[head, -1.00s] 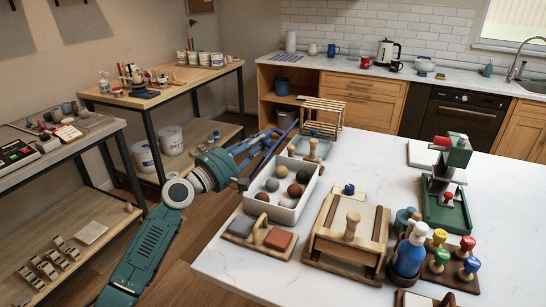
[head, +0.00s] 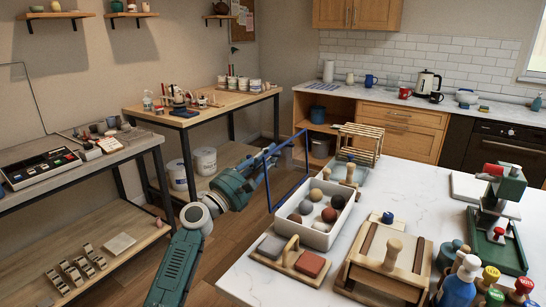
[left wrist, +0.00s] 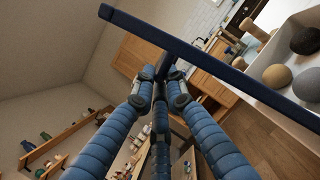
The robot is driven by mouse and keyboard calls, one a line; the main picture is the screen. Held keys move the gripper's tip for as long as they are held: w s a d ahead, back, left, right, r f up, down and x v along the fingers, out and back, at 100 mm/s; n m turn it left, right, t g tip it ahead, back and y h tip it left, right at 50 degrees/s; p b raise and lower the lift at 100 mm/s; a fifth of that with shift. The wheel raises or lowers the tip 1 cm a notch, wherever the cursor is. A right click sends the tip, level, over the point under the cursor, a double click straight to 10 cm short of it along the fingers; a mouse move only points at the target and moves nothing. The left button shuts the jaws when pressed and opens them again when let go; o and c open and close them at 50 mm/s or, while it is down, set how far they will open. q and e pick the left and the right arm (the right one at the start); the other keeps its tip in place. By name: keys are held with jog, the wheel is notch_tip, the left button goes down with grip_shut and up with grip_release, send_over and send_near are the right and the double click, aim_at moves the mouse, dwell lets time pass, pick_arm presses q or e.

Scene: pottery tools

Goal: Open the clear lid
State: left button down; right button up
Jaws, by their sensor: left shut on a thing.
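The clear lid has a thin blue frame (head: 307,152) and a see-through pane. In the head view it stands tilted up along the left side of the white box (head: 318,233), and the box's top is uncovered. Several coloured balls (head: 329,214) lie inside the box. My left gripper (head: 272,151) is at the lid's upper left part. In the left wrist view its blue ribbed fingers (left wrist: 160,80) are shut on a dark blue bar of the lid (left wrist: 215,68). My right gripper is not in view.
A wooden block tool (head: 290,257) sits just in front of the box, and a wooden press board (head: 388,262) is to its right. A wooden rack (head: 357,143) stands behind. A workbench (head: 205,107) is behind my left arm. Open floor lies left of the table.

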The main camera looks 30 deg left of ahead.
pick_arm(q)
jog(key=shift+d+f, duration=0.2)
jog(key=shift+f, duration=0.35)
jog(key=c, duration=1.8)
grip_release()
jog(key=shift+c, duration=0.2)
jog(key=shift+r, duration=0.25)
jog(key=shift+a, duration=0.1)
jog(key=v, duration=1.2)
jog(key=shift+f, duration=0.15)
